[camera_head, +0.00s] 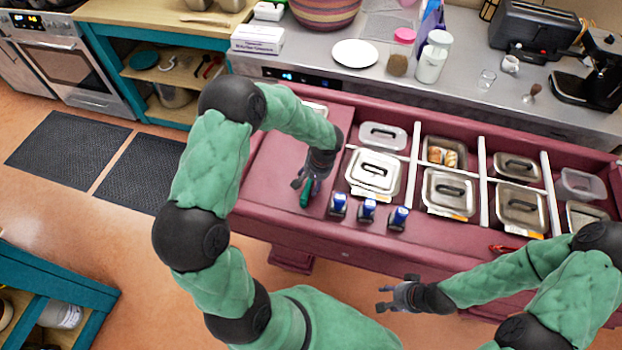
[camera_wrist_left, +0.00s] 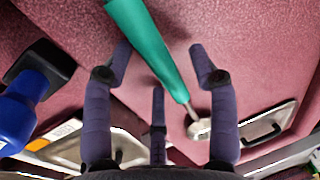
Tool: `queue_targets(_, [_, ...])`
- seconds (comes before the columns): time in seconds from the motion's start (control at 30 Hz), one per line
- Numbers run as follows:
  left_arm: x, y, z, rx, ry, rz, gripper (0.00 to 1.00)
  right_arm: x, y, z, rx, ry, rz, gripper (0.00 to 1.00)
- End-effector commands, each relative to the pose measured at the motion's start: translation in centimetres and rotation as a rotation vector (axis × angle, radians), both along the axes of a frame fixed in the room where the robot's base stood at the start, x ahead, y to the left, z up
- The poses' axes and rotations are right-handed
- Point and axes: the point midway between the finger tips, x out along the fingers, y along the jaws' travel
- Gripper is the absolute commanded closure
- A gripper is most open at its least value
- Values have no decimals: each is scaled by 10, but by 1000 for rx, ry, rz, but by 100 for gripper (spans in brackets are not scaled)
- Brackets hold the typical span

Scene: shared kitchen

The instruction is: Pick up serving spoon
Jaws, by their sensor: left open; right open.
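A utensil with a teal handle (camera_head: 305,193), which I take to be the serving spoon, lies on the bare left part of the maroon counter (camera_head: 262,190). In the left wrist view its handle (camera_wrist_left: 155,50) runs slantwise between my fingers toward a pale metal end (camera_wrist_left: 198,129); I cannot make out a bowl. My left gripper (camera_head: 308,182) is over the handle, fingers spread on both sides, and the fingers also show in the wrist view (camera_wrist_left: 162,62). It is open and not closed on the handle. My right gripper (camera_head: 383,296) is open and empty, in front of the counter.
Several blue-topped bottles (camera_head: 368,209) stand just right of the left gripper; one blue bottle (camera_wrist_left: 22,100) is close in the wrist view. Lidded metal containers (camera_head: 374,172) fill the wells to the right. A red-handled item (camera_head: 503,248) lies near the counter's front edge.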

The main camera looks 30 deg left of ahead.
Motion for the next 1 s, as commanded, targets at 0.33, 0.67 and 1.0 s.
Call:
queue_targets(0.33, [0,0,1,0,0,0,100,0,0,0,0,0,0,56])
queue_targets(0.67, [1,0,3,0,-1,0,100,0,0,1,0,0,0,56])
queue_targets(1.0, [-3,-4,40,2,-2,-2,100,0,0,8,0,0,0,56])
